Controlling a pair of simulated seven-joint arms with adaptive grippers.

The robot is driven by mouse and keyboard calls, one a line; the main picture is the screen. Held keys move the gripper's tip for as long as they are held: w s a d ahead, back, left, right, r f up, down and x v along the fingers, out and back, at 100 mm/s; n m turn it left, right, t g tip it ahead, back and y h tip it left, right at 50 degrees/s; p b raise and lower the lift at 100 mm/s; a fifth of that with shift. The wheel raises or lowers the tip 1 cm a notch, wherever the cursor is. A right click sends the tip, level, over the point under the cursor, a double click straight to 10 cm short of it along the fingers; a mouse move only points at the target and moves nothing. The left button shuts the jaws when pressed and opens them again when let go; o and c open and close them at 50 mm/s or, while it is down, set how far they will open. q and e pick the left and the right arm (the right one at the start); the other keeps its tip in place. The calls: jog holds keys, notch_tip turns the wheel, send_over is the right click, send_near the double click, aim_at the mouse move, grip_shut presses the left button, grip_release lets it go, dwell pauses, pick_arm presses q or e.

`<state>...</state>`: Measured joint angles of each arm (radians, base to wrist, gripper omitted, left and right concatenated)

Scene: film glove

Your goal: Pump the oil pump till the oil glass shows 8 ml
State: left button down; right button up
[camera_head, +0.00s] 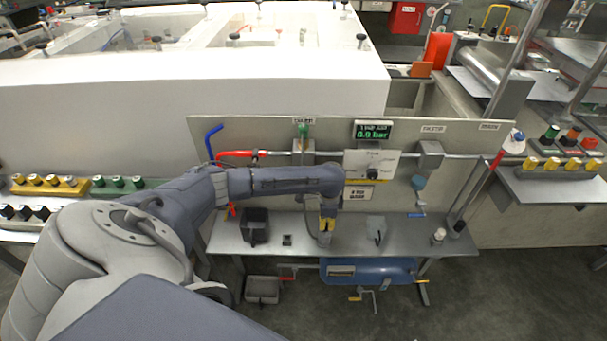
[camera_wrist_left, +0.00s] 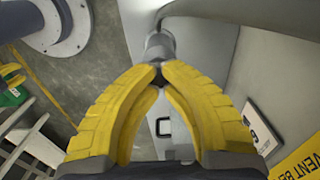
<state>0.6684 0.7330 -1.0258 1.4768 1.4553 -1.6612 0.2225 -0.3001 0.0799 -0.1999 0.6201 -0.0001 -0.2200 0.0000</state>
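My left gripper (camera_head: 327,226) points down over the bench, its yellow fingers drawn together. In the left wrist view its fingertips (camera_wrist_left: 160,74) meet or nearly meet, with a small dark spot between them. A grey rounded metal piece (camera_wrist_left: 160,45) shows just beyond the tips, perhaps part of the oil pump; I cannot tell whether they touch it. In the head view a small grey part (camera_head: 324,241) stands right below the fingers. I cannot make out the oil glass or its level; my arm hides part of the panel. My right gripper is not in view.
The metal bench (camera_head: 285,225) carries a dark bin (camera_head: 255,226) left of the gripper and a grey block (camera_head: 376,229) to its right. Behind stands a panel with a red-handled pipe (camera_head: 240,154), a green display (camera_head: 373,134) reading 0.0 bar and a knob box. A blue tank (camera_head: 390,272) lies below.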

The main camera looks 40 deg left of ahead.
pick_arm(q)
jog(key=shift+r, duration=2.55)
jog(key=shift+r, duration=0.2)
jog(key=shift+r, duration=2.85)
